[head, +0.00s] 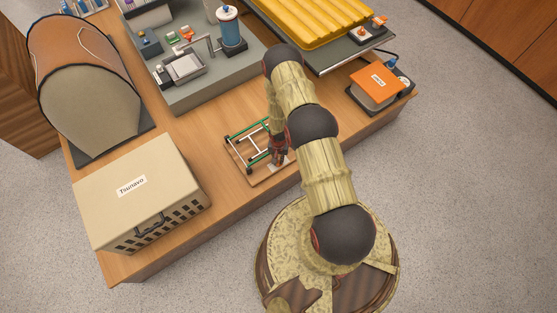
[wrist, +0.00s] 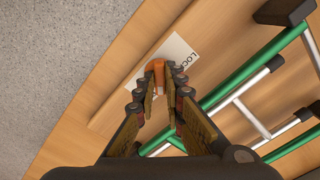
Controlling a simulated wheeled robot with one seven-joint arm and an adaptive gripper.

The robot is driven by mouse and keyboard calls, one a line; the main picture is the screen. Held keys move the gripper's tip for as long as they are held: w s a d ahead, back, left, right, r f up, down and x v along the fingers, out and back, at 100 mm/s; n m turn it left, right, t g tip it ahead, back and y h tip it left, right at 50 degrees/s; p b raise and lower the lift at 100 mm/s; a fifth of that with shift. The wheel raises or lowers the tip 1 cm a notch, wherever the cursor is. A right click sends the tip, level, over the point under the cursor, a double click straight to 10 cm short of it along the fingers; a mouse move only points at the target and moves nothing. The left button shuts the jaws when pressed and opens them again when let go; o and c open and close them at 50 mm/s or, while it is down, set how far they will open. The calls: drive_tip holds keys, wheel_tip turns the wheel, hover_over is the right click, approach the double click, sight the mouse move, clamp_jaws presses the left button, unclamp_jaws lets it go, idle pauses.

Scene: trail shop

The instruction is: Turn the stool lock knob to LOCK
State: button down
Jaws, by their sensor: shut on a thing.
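The stool lock knob (wrist: 158,66) is a small orange piece on a white label plate (wrist: 178,46) in the wrist view. The letters "LOC" show on the plate to the right of the knob; the rest is covered. My gripper (wrist: 160,82) is shut on the knob, with one finger on each side of it. In the head view my gripper (head: 279,157) reaches down beside the stool frame (head: 246,136), and the knob is hidden there. The frame has green and silver tubes with black joints; it also shows at the right of the wrist view (wrist: 243,112).
A beige "Tsunavo" crate (head: 138,190) stands at the left front of the wooden table (head: 208,138). A brown-and-grey rounded pack (head: 85,90) is behind it. A grey counter unit (head: 190,92) and an orange box (head: 375,84) stand farther back.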

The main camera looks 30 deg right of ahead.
drive_tip(key=shift+n, duration=0.4)
drive_tip(key=n+p, duration=0.1)
drive_tip(key=n, duration=0.3)
drive_tip(key=shift+n, duration=0.3)
drive_tip(key=n, duration=0.5)
drive_tip(key=shift+n, duration=0.3)
drive_tip(key=n, duration=0.6)
drive_tip(key=shift+n, duration=0.6)
drive_tip(key=c, duration=1.9)
unclamp_jaws()
